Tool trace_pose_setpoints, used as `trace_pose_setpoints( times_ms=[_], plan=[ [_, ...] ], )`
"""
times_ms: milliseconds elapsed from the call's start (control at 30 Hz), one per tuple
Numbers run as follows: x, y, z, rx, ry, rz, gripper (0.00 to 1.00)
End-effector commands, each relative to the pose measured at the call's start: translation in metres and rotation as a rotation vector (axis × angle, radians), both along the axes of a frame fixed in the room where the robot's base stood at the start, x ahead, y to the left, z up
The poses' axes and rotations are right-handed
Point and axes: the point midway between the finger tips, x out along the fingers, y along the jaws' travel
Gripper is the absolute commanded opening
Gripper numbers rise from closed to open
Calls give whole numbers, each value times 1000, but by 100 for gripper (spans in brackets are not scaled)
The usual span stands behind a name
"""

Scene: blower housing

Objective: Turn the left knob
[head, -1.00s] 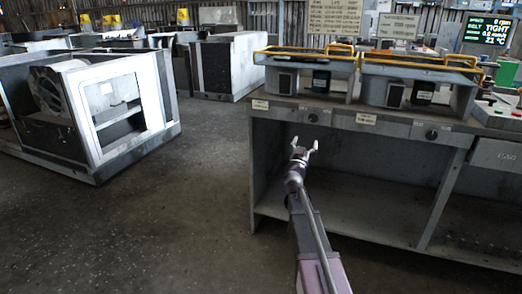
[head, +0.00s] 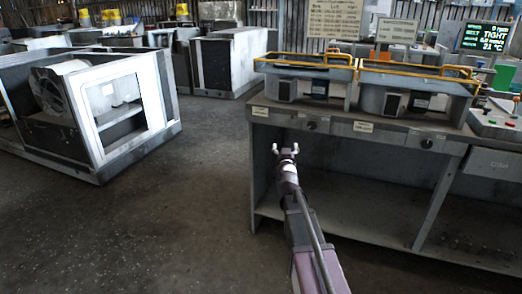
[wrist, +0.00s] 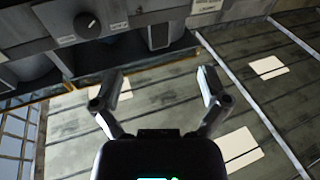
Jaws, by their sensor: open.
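The left knob (head: 311,125) is a small dark round knob on the grey front panel of the workbench (head: 385,137). A second dark knob (head: 427,143) sits further right on the same panel. My gripper (head: 286,150) is open and empty, below and left of the left knob in the head view, apart from it. In the wrist view, my gripper (wrist: 163,82) has its fingers spread with nothing between them. A dark knob with a white pointer mark (wrist: 88,25) shows at the upper left, beyond the left finger; I cannot tell for certain which knob it is.
Yellow-railed grey housings (head: 303,75) stand on the bench top. The open shelf space is below the panel. A white-framed machine cabinet (head: 122,105) stands at left, with clear floor (head: 170,215) between. A lit display (head: 486,37) is at upper right.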

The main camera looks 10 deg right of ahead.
Motion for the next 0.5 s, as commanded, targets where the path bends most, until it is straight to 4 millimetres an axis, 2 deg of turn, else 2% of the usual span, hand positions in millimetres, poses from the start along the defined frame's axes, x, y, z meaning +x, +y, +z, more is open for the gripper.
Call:
trace_pose_setpoints(
  times_ms=[33,500],
  plan=[
    [-2,5,6,1,16,16,95],
    [-12,44,13,29,187,164,95]
  ],
)
